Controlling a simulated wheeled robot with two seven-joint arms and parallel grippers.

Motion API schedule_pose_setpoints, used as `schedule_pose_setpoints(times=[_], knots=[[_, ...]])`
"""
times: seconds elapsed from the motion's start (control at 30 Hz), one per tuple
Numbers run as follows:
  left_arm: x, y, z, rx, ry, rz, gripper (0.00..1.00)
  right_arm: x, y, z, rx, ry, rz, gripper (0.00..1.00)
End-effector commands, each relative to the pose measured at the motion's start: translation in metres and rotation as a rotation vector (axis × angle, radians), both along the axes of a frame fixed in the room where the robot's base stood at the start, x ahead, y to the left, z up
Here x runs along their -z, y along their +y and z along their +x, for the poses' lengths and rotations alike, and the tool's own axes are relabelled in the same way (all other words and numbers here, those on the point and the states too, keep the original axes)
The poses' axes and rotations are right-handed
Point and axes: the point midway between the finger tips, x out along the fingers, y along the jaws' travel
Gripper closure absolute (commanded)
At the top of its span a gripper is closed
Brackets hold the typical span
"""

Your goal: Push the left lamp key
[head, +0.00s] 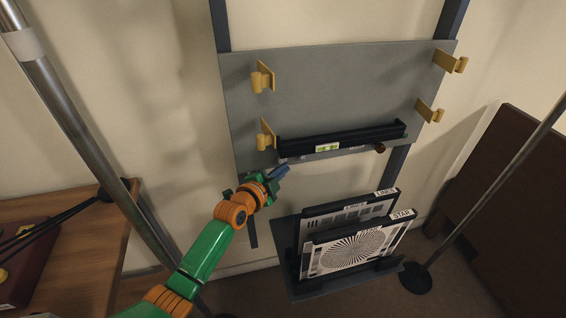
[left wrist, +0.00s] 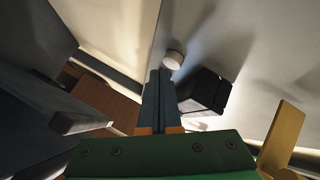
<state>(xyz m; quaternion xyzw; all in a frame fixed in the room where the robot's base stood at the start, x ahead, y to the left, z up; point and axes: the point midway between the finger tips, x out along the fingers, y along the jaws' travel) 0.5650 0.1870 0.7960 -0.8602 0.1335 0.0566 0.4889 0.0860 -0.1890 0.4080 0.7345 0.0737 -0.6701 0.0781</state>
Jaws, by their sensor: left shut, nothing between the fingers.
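My left gripper (head: 279,172) is shut and empty, just below the left end of the black ledge on the grey panel. In the left wrist view its two fingers (left wrist: 160,74) lie together. A small pale round piece (left wrist: 173,60), which looks like the left lamp key, sits just beyond the fingertips; I cannot tell whether they touch it. In the head view the key is too small or hidden to make out clearly. A dark round knob (head: 380,148) shows under the ledge's right end. My right gripper is not in view.
The grey panel (head: 340,85) carries yellow clips (head: 262,77) and the black ledge (head: 340,138) with a level on it. Below, a rack holds chart plates marked LINES (head: 350,212) and STAR (head: 355,250). Metal poles (head: 75,120) stand left and right. A wooden table (head: 60,215) is at left.

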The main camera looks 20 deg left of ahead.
Motion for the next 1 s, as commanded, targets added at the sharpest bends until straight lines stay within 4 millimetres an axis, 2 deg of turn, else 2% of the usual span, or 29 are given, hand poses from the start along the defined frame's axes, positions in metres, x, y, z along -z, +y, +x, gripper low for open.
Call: schedule_pose_setpoints(times=[1.0], knots=[[-0.0006, 0.0051, 0.0079, 0.0, -0.001, 0.0, 1.0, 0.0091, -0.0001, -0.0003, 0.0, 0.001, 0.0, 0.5]])
